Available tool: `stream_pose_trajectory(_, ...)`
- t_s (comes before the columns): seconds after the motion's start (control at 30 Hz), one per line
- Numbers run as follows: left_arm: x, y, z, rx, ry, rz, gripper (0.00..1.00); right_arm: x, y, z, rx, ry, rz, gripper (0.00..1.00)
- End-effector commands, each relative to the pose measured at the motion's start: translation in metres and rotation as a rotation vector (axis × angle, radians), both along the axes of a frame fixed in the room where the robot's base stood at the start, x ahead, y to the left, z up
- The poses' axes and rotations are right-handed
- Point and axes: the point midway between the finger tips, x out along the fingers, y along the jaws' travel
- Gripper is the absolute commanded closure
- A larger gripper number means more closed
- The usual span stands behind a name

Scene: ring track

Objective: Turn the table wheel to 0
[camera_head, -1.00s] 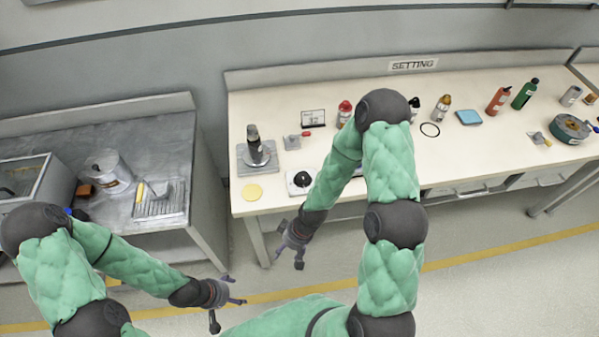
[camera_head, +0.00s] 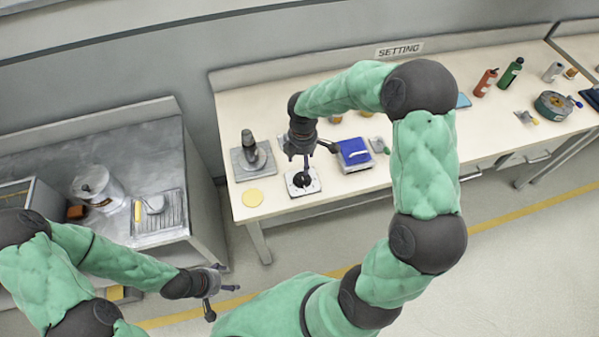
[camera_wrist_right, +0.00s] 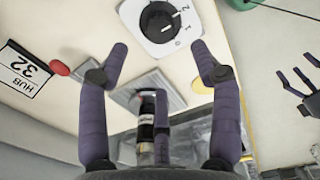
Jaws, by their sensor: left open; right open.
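The table wheel is a black round knob (camera_wrist_right: 158,22) on a white plate with the digits 0, 1 and 2 in the right wrist view. A pale mark on the knob faces the digit side; I cannot tell exactly which digit it meets. In the head view the wheel (camera_head: 302,181) sits near the table's front edge. My right gripper (camera_head: 305,158) is open and empty above and just behind it. The right wrist view shows its spread fingers (camera_wrist_right: 161,62), with the knob beyond the tips. My left gripper (camera_head: 222,290) is open and empty, low in front of the benches.
A grey stand with a black upright (camera_head: 250,152) and a yellow disc (camera_head: 252,197) lie left of the wheel. A blue-topped box (camera_head: 354,152) stands to its right.

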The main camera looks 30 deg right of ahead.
Motion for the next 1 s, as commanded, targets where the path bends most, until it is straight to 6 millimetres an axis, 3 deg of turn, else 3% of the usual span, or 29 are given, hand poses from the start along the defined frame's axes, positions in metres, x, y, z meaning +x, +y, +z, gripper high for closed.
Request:
stream_pose_trajectory(0.3, 0.000, 0.000, -0.015, 0.000, 0.000, 0.000, 0.26, -0.001, 0.001, -0.058, 0.002, 0.004, -0.003, 0.36)
stream_pose_trajectory(0.5, 0.000, 0.000, -0.022, 0.000, 0.000, 0.000, 0.26, 0.000, 0.001, -0.086, 0.002, 0.001, -0.003, 0.36)
stream_pose_trajectory(0.7, 0.000, 0.000, -0.025, 0.000, -0.001, 0.000, 0.26, 0.000, 0.001, -0.098, 0.002, -0.001, -0.004, 0.36)
stream_pose_trajectory(1.0, 0.000, 0.000, -0.025, 0.000, -0.001, 0.000, 0.26, 0.000, 0.001, -0.099, 0.002, -0.001, -0.004, 0.36)
